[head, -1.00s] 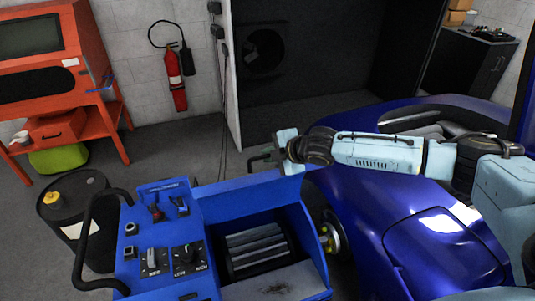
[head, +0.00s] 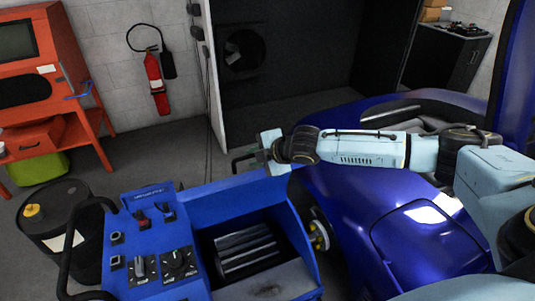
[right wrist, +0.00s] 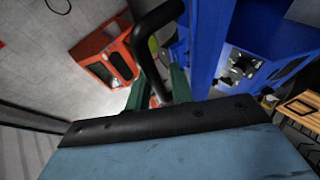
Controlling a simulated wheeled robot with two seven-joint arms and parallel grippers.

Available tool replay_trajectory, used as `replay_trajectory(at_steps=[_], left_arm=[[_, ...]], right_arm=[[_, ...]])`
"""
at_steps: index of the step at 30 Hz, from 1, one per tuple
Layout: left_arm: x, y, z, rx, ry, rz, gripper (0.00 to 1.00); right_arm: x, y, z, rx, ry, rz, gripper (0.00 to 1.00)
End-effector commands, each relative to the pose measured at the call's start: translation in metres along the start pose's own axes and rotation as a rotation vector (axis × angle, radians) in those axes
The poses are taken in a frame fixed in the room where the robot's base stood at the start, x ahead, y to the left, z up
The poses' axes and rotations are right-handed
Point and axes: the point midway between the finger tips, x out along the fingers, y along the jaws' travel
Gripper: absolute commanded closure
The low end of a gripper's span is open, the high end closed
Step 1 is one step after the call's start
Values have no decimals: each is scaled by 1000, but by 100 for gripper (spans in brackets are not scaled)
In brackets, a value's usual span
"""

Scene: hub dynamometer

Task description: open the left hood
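The blue dynamometer unit (head: 150,232) stands at lower left in the head view. Its raised blue panel (head: 235,203) stands beside an open bay with grey ribbed parts (head: 245,250). A black bar handle (head: 240,161) lies beyond this panel. My right gripper (head: 268,152) is at this handle, its arm reaching in from the right. In the right wrist view, the bent black handle (right wrist: 143,42) runs down between the green fingers (right wrist: 160,88), which appear closed around it. The fingertips are partly hidden by the handle. My left gripper is not in view.
A dark blue car body (head: 345,190) fills the right side, beneath my right arm. A black drum (head: 65,225) and another black handle (head: 78,235) stand at left. An orange cabinet (head: 75,50) and a fire extinguisher (head: 155,82) are behind. Grey floor is free between.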

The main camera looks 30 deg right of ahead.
Motion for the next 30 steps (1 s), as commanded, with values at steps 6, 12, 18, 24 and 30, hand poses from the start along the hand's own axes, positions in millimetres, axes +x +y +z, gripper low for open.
replay_trajectory(at_steps=[6, 12, 18, 24, 30], left_arm=[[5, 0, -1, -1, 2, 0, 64], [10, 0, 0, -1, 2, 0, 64], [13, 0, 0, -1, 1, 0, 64], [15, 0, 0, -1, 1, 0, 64], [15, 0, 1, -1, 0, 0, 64]], right_arm=[[-34, -2, 2, -2, -3, -2, 78], [-76, -2, 2, -2, -4, -2, 78], [-110, -2, 1, -1, -3, -3, 78], [-126, -1, 0, 1, -2, -3, 78], [-128, -1, 0, 1, -1, -3, 78]])
